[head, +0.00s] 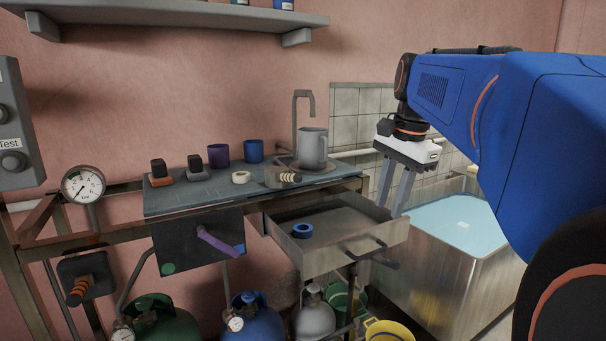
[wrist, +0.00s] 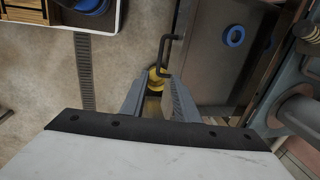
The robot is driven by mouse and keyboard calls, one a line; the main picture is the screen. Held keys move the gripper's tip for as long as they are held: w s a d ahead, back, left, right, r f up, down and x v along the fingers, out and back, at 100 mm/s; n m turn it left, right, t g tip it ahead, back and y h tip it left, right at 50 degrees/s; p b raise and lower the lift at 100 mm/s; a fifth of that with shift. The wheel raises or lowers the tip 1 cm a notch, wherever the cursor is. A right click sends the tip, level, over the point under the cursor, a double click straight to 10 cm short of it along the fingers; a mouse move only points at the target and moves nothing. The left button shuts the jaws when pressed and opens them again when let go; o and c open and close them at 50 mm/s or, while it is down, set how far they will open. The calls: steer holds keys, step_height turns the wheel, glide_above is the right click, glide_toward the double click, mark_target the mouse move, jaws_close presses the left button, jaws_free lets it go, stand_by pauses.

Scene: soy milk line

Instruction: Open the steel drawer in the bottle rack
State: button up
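The steel drawer (head: 350,259) hangs pulled out from the right part of the bottle rack (head: 330,190), its inside visible from above. A blue ring (head: 302,231) lies in it. Its dark bar handle (head: 366,247) is on the front panel. My gripper (head: 388,210) points down near the drawer's right front corner, its fingers apart and nothing seen held. In the wrist view, the drawer (wrist: 208,65) is right of the fingers and the handle (wrist: 164,52) shows just beyond the fingertips. I cannot tell whether they touch.
A dark drawer (head: 190,248) with a purple handle (head: 218,243) is shut at left. Gas bottles (head: 252,321) stand below. A metal tank of bluish liquid (head: 440,285) stands close on the right. A yellow bucket (head: 388,332) is on the floor. Cups and a steel jug (head: 312,148) stand on top.

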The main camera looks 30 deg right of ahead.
steer(key=shift+s+r, duration=0.25)
steer(key=shift+r, duration=1.1)
steer(key=shift+s+r, duration=0.25)
steer(key=shift+r, duration=1.05)
steer(key=s+a+f+n+t, duration=0.1)
steer(key=s+a+f+n, duration=0.1)
steer(key=a+f+n, duration=0.3)
steer(key=s+a+f+n, duration=0.2)
steer(key=a+f+n, duration=0.4)
steer(key=f, duration=0.7)
steer(key=s+a+f+n+t, duration=0.1)
steer(key=a+f+n, duration=0.5)
steer(key=f, duration=0.3)
steer(key=shift+s+a+f+t, duration=0.2)
steer(key=shift+s+f+t, duration=0.1)
steer(key=shift+s+f, duration=0.1)
